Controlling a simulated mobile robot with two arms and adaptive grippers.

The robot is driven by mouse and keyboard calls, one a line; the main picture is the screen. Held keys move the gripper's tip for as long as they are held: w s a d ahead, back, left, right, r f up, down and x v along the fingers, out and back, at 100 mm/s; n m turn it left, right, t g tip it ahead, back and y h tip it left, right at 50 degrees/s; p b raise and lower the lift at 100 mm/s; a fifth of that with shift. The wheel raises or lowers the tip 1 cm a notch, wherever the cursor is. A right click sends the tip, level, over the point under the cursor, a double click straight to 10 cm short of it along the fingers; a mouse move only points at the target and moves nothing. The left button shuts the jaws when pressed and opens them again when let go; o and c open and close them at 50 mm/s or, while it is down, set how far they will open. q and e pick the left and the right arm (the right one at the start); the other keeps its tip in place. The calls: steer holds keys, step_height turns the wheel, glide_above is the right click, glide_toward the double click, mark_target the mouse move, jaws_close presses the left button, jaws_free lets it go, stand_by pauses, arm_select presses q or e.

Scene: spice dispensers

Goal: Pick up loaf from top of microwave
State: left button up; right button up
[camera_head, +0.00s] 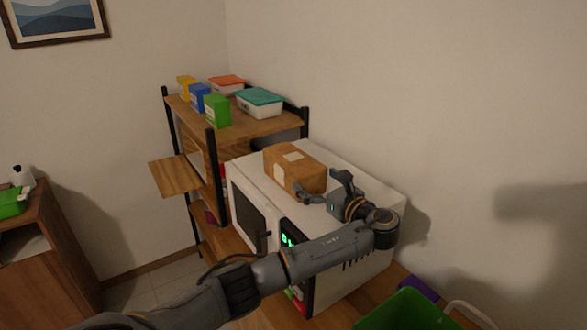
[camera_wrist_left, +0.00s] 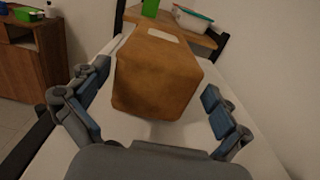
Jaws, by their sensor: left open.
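The loaf (camera_head: 293,167) is a brown, box-like block with pale label patches, lying on top of the white microwave (camera_head: 352,177). My left gripper (camera_head: 322,190) is at the near end of the loaf, above the microwave top. In the left wrist view the loaf (camera_wrist_left: 157,75) fills the middle, between the two spread blue-padded fingers of my left gripper (camera_wrist_left: 160,112). The fingers are apart from its sides, with a gap on each side. The gripper is open and holds nothing. My right gripper is not in view.
A wooden shelf (camera_head: 285,127) behind the microwave carries several coloured boxes and lidded containers. The wall stands close on the right. A green bin (camera_head: 412,310) is at the bottom right. A wooden cabinet (camera_head: 45,262) stands at the left.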

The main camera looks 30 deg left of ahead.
mark_target(285, 164)
arm_select(q)
steer(key=p+x, duration=0.1)
steer(key=x, duration=0.3)
steer(key=shift+s+a+f, duration=0.15)
steer(key=shift+f, duration=0.05)
steer(key=c, duration=1.2)
steer(key=shift+r, duration=0.1)
